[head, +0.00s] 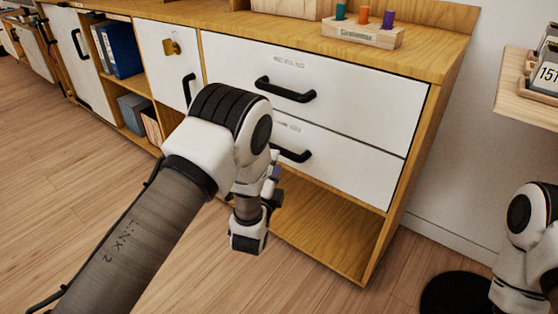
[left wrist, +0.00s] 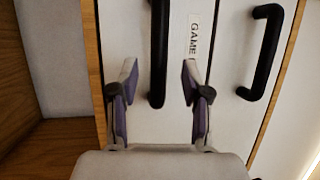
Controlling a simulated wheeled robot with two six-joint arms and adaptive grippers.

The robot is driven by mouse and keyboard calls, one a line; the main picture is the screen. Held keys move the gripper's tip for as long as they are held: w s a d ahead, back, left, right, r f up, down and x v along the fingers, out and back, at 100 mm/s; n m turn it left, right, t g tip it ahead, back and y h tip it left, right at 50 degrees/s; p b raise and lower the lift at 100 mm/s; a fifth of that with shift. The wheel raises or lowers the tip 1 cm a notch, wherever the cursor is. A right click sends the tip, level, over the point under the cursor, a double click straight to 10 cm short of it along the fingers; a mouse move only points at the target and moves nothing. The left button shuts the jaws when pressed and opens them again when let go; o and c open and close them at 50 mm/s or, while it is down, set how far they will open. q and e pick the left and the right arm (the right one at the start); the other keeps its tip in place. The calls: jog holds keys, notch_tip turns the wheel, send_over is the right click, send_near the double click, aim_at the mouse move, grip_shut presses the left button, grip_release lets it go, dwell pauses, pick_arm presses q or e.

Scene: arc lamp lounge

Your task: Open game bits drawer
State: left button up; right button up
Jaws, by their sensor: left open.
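The cabinet has two white drawers, one above the other. The lower drawer (head: 345,165) is shut and has a black bar handle (head: 293,155); my left arm hides part of its front. In the left wrist view, the label beside this handle (left wrist: 158,50) reads "GAME"; the rest of the label cannot be read. My left gripper (left wrist: 159,72) is open, with one finger on each side of the handle's end in that view. Contact cannot be told. In the head view the left gripper (head: 272,178) is partly hidden by its own wrist. My right gripper is out of view.
The upper drawer (head: 350,98) is shut, with its own black handle (head: 285,91). Below the drawers is an empty open shelf (head: 325,225). A wooden block with coloured pegs (head: 362,33) stands on the cabinet top. A wooden side shelf (head: 525,108) is at the right.

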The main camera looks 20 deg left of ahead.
pick_arm(q)
jog(key=w, duration=0.1)
jog(key=w+b, duration=0.1)
jog(key=w, duration=0.2)
jog(key=shift+w+a+r+b, duration=0.15)
jog(key=shift+w+r+b, duration=0.1)
jog(key=shift+w+b, duration=0.1)
jog(key=shift+w+r, duration=0.15)
jog(key=shift+w, duration=0.25)
grip_shut()
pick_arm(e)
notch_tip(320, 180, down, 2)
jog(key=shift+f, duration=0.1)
